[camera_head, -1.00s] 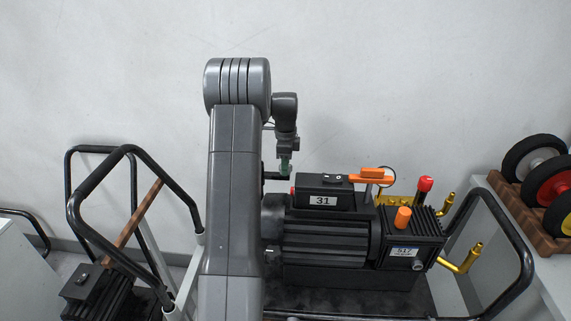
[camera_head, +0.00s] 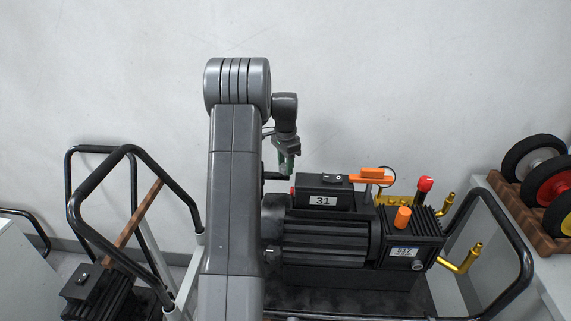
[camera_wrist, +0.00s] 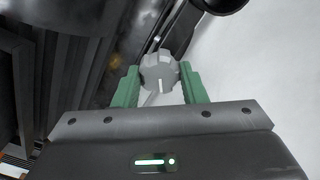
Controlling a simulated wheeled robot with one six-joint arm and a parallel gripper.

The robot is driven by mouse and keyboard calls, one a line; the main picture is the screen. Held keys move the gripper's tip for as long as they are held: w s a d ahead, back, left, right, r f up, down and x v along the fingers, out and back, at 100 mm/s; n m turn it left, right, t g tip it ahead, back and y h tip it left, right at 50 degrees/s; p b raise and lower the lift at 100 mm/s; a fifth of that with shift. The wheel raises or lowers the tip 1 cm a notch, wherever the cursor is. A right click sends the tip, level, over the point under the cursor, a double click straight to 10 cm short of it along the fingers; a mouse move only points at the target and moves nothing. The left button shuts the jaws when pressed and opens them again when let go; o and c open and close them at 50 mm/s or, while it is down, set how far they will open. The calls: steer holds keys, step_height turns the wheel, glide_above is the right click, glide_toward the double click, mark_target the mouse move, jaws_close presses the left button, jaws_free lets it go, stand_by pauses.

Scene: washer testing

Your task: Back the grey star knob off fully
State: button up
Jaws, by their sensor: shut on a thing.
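The grey star knob (camera_wrist: 160,72) shows in the wrist view between the two green fingers of my gripper (camera_wrist: 160,88). The fingers press on it from the left and right sides. In the head view my gripper (camera_head: 287,164) points down behind the left end of the black pump (camera_head: 325,240). The knob cannot be made out there, and my arm hides part of that end of the pump.
The pump carries an orange lever (camera_head: 372,179), an orange cap (camera_head: 402,217), a red-topped post (camera_head: 424,186) and brass pipes (camera_head: 462,262). Black trolley rails (camera_head: 518,262) stand at the right. A wooden rack (camera_head: 515,220) holds several wheels. The wall behind is bare.

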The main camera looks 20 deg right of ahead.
steer(key=n, duration=1.4)
steer(key=shift+n, duration=0.4)
steer(key=n, duration=0.3)
steer(key=shift+n, duration=0.3)
steer(key=n, duration=0.3)
steer(key=shift+n, duration=0.3)
steer(key=n, duration=0.7)
steer(key=o, duration=1)
